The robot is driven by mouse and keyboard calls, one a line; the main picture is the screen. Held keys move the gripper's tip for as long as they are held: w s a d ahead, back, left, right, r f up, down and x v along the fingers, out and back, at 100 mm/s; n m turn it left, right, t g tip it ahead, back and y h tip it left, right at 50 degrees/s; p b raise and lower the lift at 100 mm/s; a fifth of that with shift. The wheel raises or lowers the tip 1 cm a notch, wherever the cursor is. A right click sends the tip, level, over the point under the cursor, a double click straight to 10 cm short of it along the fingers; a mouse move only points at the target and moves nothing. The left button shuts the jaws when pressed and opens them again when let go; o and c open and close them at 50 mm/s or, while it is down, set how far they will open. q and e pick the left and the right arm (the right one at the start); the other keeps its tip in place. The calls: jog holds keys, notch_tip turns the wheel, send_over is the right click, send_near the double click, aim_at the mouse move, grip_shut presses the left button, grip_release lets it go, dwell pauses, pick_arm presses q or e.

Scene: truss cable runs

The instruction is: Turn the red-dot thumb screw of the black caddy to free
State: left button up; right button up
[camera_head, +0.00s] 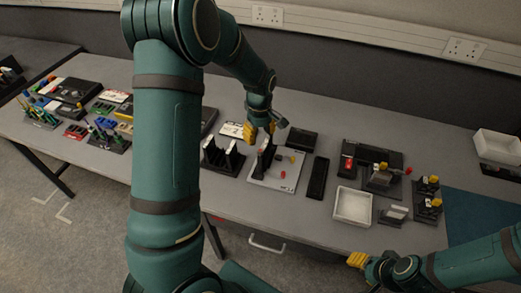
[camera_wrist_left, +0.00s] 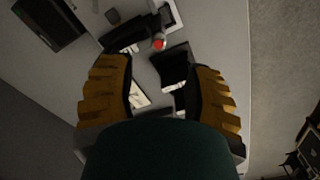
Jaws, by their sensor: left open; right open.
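In the left wrist view, a small red dot (camera_wrist_left: 158,43) sits on a pale round knob, which looks like the thumb screw. It lies beyond my fingertips, between dark parts. A black upright caddy-like piece (camera_head: 265,157) stands on a light plate (camera_head: 272,183) in the head view; I cannot tell for sure that the screw belongs to it. My left gripper (camera_head: 260,131) is open and empty above and behind that piece. Its two yellow fingers are spread wide in the left wrist view (camera_wrist_left: 160,85). My right gripper (camera_head: 358,260) is off the table's front edge, apart from everything, and open.
Another black holder with white pieces (camera_head: 222,157) stands left of the plate. A long black tray (camera_head: 318,178), a white bin (camera_head: 353,205) and black fixtures (camera_head: 383,178) lie to the right. Tools and blocks (camera_head: 105,120) crowd the left. My left arm covers part of the table.

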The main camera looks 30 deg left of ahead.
aim_at(260, 150)
pick_arm(q)
notch_tip(260, 150, down, 8)
jog(key=shift+w+f, duration=0.1)
dwell(0.4)
grip_shut()
